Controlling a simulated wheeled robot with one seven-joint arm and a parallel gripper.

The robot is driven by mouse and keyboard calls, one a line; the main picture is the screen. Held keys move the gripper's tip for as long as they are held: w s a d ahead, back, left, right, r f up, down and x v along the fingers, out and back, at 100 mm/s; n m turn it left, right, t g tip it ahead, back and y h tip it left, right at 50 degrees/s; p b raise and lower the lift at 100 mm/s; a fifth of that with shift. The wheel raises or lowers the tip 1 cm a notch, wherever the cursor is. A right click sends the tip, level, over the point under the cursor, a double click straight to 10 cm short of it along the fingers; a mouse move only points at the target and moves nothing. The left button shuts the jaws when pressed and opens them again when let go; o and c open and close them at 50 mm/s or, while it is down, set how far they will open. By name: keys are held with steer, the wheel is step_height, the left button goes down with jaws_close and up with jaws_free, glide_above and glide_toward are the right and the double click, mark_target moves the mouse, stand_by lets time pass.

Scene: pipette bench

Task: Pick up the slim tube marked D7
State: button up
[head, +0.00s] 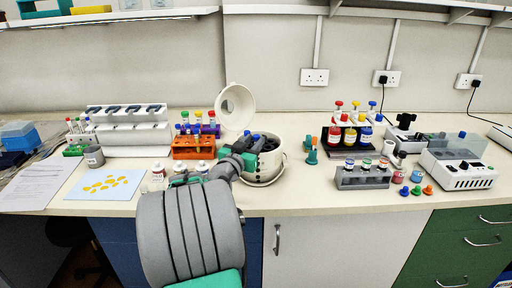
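No D7 mark is readable at this size, so I cannot tell which tube carries it. Thin tubes with coloured caps stand in a green rack (75,150) at the far left. More capped tubes stand in an orange rack (193,153) and in a purple rack (211,130) behind it. My gripper (252,146) is at the left front of the white round centrifuge (270,167), by its rim. Its fingers are small and blend with the dark interior, so their opening and anything between them are unclear.
The centrifuge's lid (236,107) stands raised. A white pipette stand (130,130) is at back left, with a light blue mat (105,184) before it. A black bottle rack (350,138) and a grey vial rack (362,180) stand right. Bench between centrifuge and grey rack is mostly clear.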

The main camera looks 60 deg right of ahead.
steer(key=shift+c, duration=0.4)
jaws_close()
steer(key=shift+r, duration=0.1)
